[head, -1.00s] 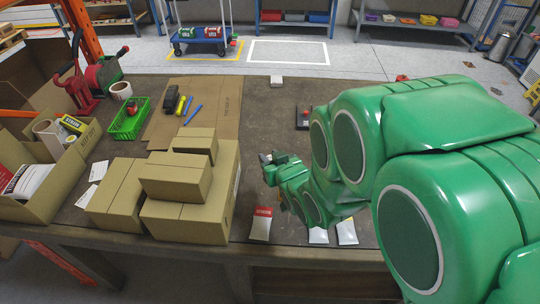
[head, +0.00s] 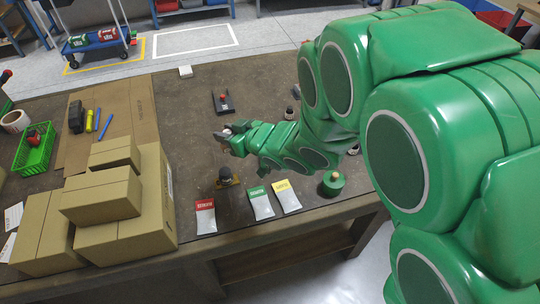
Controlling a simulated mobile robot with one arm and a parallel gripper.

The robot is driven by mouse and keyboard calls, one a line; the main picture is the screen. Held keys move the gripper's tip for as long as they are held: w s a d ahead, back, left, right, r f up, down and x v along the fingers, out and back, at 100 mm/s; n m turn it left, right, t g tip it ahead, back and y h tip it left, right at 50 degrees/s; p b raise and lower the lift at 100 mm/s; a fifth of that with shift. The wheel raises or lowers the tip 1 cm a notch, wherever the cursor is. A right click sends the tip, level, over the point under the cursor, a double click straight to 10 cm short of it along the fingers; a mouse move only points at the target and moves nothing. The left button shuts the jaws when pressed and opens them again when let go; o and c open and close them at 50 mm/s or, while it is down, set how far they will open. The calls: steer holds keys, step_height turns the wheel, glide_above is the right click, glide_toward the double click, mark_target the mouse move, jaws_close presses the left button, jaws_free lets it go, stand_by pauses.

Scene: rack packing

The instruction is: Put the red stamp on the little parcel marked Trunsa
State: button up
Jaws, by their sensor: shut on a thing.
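My gripper (head: 220,135) is at the end of the green arm, over the middle of the table. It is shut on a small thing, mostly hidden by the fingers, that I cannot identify. A dark-knobbed, stamp-like thing (head: 224,176) stands on the table nearer the front edge, apart from the gripper. A small red-topped thing (head: 223,98) sits on a black base beyond the gripper. I cannot tell which thing is the red stamp. Several brown cardboard parcels (head: 100,200) are stacked at left; no name on them is readable, so I cannot pick out Trunsa.
Red (head: 205,216), green (head: 260,203) and yellow-topped (head: 287,196) cards lie along the front edge, beside a round green thing (head: 333,183). A green basket (head: 36,152) and a cardboard sheet (head: 138,112) lie at left. A small white block (head: 185,71) is at the back.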

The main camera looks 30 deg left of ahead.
steer(key=w+d+n+g, duration=0.2)
steer(key=w+d, duration=0.1)
steer(key=d, duration=1.2)
steer(key=shift+g, duration=0.3)
steer(key=shift+w+a+f, duration=2.3)
steer(key=shift+w+f, duration=0.2)
steer(key=shift+f, duration=0.05)
steer(key=shift+w+a+f, duration=2.3)
steer(key=shift+w+f, duration=0.15)
steer(key=shift+f, duration=1.5)
steer(key=shift+f, duration=0.1)
steer(key=o, duration=1)
steer(key=shift+o, duration=0.2)
